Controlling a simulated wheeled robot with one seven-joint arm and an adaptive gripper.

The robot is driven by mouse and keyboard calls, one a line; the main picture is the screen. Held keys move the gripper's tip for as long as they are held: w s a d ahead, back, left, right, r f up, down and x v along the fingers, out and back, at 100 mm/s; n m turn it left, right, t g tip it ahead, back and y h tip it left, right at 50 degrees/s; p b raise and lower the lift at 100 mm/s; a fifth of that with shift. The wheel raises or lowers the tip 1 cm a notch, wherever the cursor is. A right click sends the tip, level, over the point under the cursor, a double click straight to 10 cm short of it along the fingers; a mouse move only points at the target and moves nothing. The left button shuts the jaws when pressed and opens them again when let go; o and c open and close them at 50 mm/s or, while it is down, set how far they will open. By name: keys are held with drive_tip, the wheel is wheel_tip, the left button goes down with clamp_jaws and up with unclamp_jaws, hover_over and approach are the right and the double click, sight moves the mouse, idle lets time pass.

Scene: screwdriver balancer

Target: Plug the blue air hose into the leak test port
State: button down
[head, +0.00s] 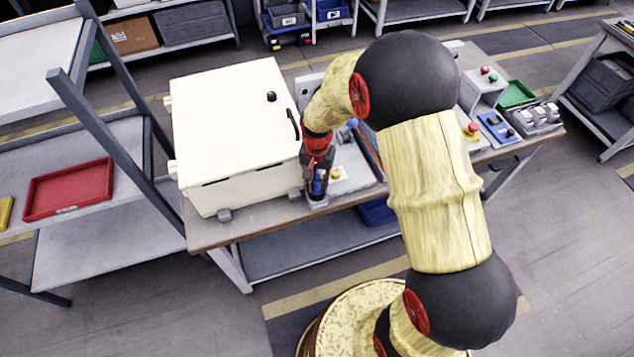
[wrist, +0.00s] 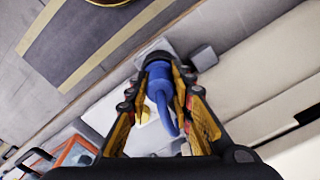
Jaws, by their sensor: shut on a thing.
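My gripper (head: 317,190) is at the front edge of the workbench, just right of a large cream box. In the wrist view my gripper (wrist: 163,68) is shut on the blue air hose (wrist: 160,88), whose thick end sits between the fingers while a thinner part curves back toward the wrist. A little blue of the hose (head: 318,181) shows in the head view. A grey block (wrist: 155,48) lies just beyond the fingertips; this block (head: 317,203) is also at the bench edge. I cannot tell whether it carries the leak test port. No port opening is visible, and contact is unclear.
The cream box (head: 235,125) stands close left of my gripper, with a small dark foot (wrist: 203,57) beside the fingers. A yellow button (head: 336,173) is on a grey panel to the right. My arm hides part of the bench (head: 270,218).

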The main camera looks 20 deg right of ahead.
sight(317, 180)
drive_tip(key=c, duration=1.5)
unclamp_jaws()
wheel_tip(317, 180, up, 12)
drive_tip(key=s+r+n+t, duration=0.2)
drive_tip(key=s+r, duration=0.4)
drive_tip(key=s, duration=0.1)
drive_tip(key=s+r+n+t+b, duration=0.1)
drive_tip(key=s+r+n, duration=0.1)
drive_tip(key=s+r, duration=0.4)
drive_tip(key=s+r+n+t+b, duration=0.1)
drive_tip(key=s+r+n+t, duration=0.1)
drive_tip(key=s+r, duration=0.4)
drive_tip(key=shift+s+n+t, duration=0.3)
drive_tip(key=shift+s+n, duration=0.1)
drive_tip(key=shift+s, duration=1.1)
